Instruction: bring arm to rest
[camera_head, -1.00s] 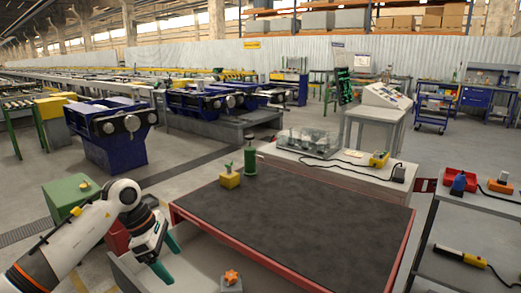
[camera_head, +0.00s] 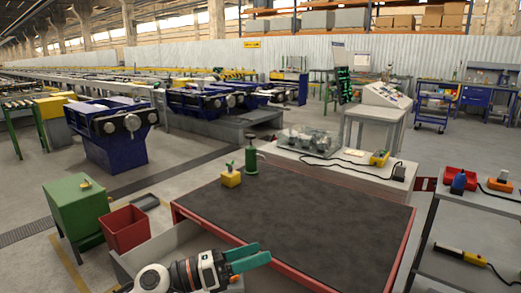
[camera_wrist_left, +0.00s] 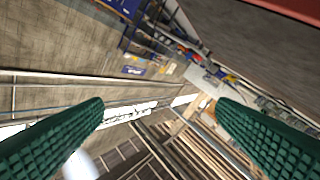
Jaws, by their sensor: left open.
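My left gripper (camera_head: 247,258) has green fingers and is low at the front edge of the dark-topped table in the head view. Its arm comes in from the bottom edge. In the left wrist view its two green fingers (camera_wrist_left: 160,130) stand wide apart with nothing between them. The gripper is open and empty. My right gripper is in neither view.
The red-edged runout table (camera_head: 300,212) has a mostly bare dark top. A yellow block (camera_head: 230,179) and a green cylinder (camera_head: 251,162) stand at its back left. A red bin (camera_head: 125,229) and a green cabinet (camera_head: 76,208) stand on the left. A grey shelf (camera_head: 470,235) stands right.

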